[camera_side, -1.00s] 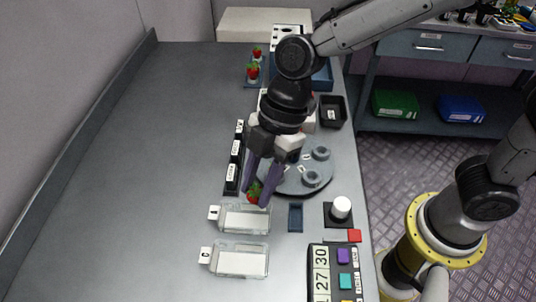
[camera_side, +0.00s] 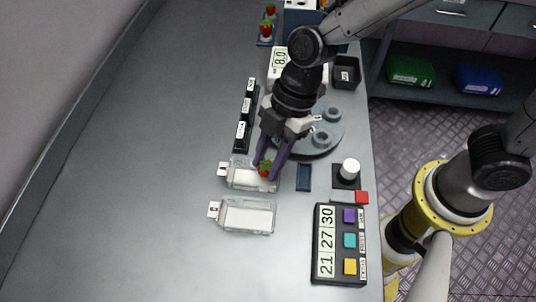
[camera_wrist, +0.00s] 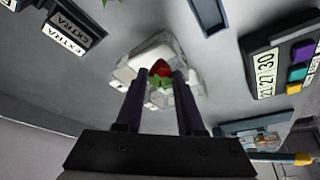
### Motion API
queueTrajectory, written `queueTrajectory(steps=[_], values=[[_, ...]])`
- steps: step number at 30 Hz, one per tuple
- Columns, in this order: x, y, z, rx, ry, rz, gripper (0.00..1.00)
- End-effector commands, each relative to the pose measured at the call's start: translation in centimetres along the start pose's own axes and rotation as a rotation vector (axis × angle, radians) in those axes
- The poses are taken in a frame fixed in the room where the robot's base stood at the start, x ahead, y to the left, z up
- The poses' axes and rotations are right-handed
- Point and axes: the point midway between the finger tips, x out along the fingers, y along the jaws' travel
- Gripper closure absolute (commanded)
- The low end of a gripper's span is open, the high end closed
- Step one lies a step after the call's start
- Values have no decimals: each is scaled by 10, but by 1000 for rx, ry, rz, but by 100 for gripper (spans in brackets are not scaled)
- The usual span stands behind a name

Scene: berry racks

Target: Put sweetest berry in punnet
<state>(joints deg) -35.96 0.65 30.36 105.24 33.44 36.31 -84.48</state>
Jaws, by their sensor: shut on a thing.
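My gripper (camera_side: 266,171) points down with its purple fingers shut on a red strawberry (camera_side: 264,168) with green leaves. The berry is at the right part of the upper clear punnet (camera_side: 238,180), apparently over it or just inside; I cannot tell if it touches the bottom. In the wrist view the berry (camera_wrist: 160,69) sits between the fingertips, with a clear punnet (camera_wrist: 150,52) behind it. A second clear punnet (camera_side: 247,217) stands below the first and looks empty. Two more strawberries (camera_side: 267,24) stand in a blue rack at the far end.
A grey round turntable (camera_side: 320,130) with cups lies right of the gripper. Black labelled holders (camera_side: 243,120) stand to its left. A small blue tray (camera_side: 303,178), a white knob (camera_side: 349,170) and a button panel with numbers (camera_side: 340,245) lie right. The table's left side is clear.

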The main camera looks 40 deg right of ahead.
Motion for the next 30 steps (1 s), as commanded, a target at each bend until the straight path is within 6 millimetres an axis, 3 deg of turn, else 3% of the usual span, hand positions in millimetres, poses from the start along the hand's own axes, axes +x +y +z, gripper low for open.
queueTrajectory(steps=[4,6,11,20,30], values=[[0,0,0,0,0,0,74],[0,0,0,0,0,0,53],[0,0,0,0,0,0,28],[-1,0,-1,-1,0,0,28],[-22,1,-10,-2,1,2,28]])
